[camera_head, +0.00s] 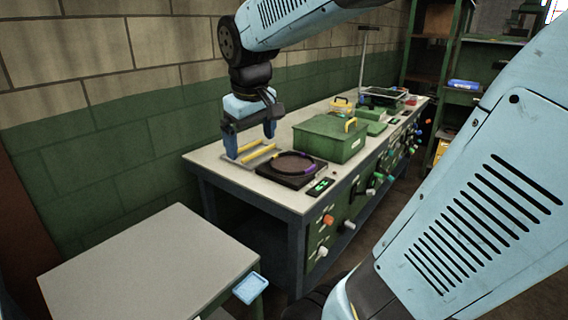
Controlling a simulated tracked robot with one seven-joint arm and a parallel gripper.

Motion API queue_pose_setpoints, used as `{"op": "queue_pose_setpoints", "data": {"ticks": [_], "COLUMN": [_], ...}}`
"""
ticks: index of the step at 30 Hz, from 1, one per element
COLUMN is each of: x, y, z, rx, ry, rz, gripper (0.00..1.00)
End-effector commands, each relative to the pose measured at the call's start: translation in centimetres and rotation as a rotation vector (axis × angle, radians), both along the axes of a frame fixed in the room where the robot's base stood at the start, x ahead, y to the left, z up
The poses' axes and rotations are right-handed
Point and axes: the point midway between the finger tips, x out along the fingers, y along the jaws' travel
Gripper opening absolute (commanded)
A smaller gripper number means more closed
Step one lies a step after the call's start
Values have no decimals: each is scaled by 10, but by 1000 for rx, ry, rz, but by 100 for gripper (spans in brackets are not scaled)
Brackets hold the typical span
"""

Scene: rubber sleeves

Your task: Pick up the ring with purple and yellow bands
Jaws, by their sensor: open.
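The ring (273,162) is dark with purple and small yellow bands. It lies flat on a dark square base on the workbench, near the bench's front left end. My gripper (251,147) hangs from my blue arm, above and a little left of the ring. Its two blue fingers are spread apart, with nothing seen between them. Behind and below the fingers is a pale tray with yellow bars (257,154). Whether the fingers touch the tray cannot be told.
A green box (330,138) with a yellow handle stands right of the ring. A small device with a green display (321,186) lies at the bench edge. Knobs stick out along the bench front. A bare grey table (150,265) stands at the lower left. A brick wall runs behind.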

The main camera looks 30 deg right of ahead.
Motion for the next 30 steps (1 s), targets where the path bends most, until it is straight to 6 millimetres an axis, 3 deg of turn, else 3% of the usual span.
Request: {"op": "queue_pose_setpoints", "data": {"ticks": [14, 30], "x": [127, 260], "y": [-43, -79], "z": [-29, -102], "rx": [-232, -518], "ry": [283, 646], "rz": [224, 473], "gripper": [100, 100]}}
